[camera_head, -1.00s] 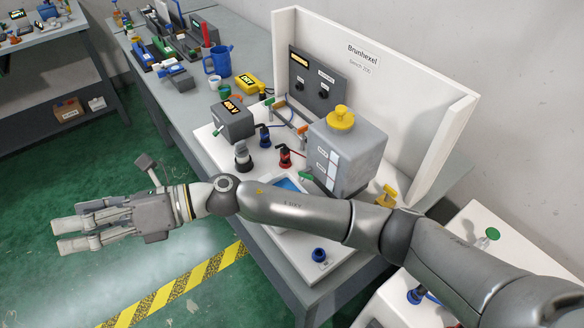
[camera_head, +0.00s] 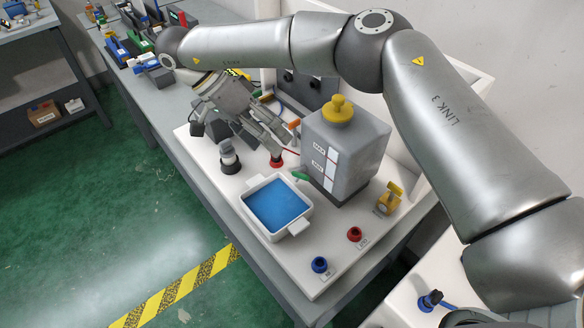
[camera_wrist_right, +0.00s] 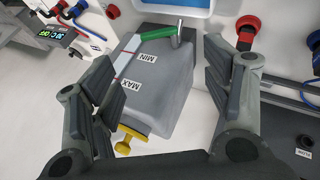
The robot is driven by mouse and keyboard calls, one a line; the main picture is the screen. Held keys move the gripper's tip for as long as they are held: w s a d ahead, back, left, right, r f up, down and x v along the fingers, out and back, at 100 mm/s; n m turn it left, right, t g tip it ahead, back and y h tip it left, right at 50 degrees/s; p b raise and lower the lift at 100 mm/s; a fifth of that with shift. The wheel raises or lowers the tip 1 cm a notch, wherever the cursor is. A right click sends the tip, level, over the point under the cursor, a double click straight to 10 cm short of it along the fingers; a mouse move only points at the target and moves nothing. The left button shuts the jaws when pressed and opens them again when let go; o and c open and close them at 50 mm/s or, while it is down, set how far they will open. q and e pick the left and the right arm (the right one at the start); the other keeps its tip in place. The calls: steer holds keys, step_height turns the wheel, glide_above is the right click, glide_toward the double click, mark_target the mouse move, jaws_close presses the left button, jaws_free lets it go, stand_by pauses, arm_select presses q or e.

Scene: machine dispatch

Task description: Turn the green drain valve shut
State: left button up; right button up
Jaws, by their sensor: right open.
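The green drain valve handle (camera_head: 300,176) sticks out low on the left side of the grey tank (camera_head: 345,150). In the right wrist view the green handle (camera_wrist_right: 155,31) lies near the top, beside a metal spout. My right gripper (camera_head: 278,138) is open and empty, above the bench to the left of the tank and higher than the valve. In the right wrist view its spread fingers (camera_wrist_right: 162,70) frame the tank and the handle, apart from both. My left gripper is not in view.
A white tray of blue liquid (camera_head: 247,210) sits in front of the tank. A yellow cap (camera_head: 341,108) tops the tank. A yellow valve (camera_head: 390,198) and blue (camera_head: 320,264) and red (camera_head: 355,234) sockets stand to the right. A black-and-red plug (camera_head: 276,160) stands under the gripper.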

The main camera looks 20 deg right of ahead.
mark_target(299, 175)
steer(key=p+x, duration=0.2)
steer(key=x, duration=0.7)
steer(key=shift+s+d+f, duration=0.1)
steer(key=shift+s+f, duration=0.05)
steer(key=shift+s+d+f, duration=0.2)
steer(key=shift+f, duration=0.25)
steer(key=c, duration=1)
steer(key=shift+s+d+f+t+y+b, duration=0.2)
steer(key=shift+f+t+y+b, duration=0.25)
steer(key=shift+t+b, duration=0.5)
steer(key=shift+s+m+t+y+b, duration=0.1)
steer(key=shift+m+t+y+b, duration=0.25)
steer(key=shift+t+b, duration=0.55)
steer(key=shift+r+b, duration=0.15)
steer(key=shift+b, duration=0.25)
